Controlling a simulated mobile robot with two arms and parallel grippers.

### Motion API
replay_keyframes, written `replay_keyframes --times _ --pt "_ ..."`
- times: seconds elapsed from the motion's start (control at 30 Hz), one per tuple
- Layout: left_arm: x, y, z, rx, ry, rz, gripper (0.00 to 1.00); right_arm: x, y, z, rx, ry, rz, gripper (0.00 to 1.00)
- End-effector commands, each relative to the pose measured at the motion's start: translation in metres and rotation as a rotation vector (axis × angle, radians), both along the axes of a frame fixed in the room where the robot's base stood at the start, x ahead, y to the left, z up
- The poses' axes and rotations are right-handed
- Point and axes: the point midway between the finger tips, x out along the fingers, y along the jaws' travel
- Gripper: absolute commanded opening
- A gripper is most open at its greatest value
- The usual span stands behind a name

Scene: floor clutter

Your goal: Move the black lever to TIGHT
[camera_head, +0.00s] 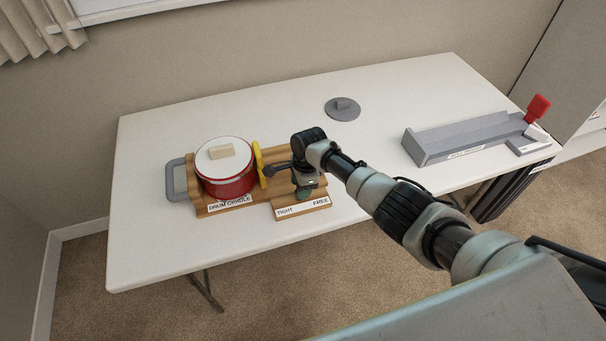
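The wooden drum cradle (206,210) is on the white table and holds a red drum (229,187) with a white top. A yellow pad (259,164) stands against the drum's right side, with a dark rod-like part (279,169) to its right. The front board (302,209) reads TIGHT at its left end and FREE at its right end. My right gripper (306,184) points down just behind this board, above a small green part (304,195). My wrist covers this spot, so I cannot clearly make out the black lever or the fingers. My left gripper is out of view.
A grey handle (176,180) is at the cradle's left. A grey disc (342,109) with a knob lies at the back. A long grey trough (464,137) and a red-tipped part (538,107) are at the right. The table's left side is clear.

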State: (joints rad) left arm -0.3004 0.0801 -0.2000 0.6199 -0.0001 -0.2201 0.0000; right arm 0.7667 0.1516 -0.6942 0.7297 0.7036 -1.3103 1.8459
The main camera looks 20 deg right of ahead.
Motion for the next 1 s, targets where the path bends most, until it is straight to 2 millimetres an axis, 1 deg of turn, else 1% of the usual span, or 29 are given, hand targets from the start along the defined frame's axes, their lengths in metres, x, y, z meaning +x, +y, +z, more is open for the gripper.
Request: replay_keyframes --times 0.03,0.1,0.27,0.37,0.6,0.8,1.0 --pt "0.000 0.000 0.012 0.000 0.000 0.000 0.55 -0.001 0.005 0.006 -0.031 0.003 0.003 0.21" --pt "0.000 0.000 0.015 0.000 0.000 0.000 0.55 -0.001 0.007 0.004 -0.091 0.002 0.003 0.21" --pt "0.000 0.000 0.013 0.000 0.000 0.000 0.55 0.000 0.013 0.000 -0.245 -0.002 0.004 0.21" --pt "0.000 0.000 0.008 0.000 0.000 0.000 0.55 0.000 0.017 -0.003 -0.337 -0.005 0.005 0.21" --pt "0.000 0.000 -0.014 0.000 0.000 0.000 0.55 0.001 0.024 -0.008 -0.534 -0.010 0.003 0.21" --pt "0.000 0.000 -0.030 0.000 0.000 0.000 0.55 0.001 0.028 -0.009 -0.651 -0.013 0.002 0.21" --pt "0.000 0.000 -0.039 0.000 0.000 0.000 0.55 0.001 0.030 -0.009 -0.719 -0.015 0.002 0.21"
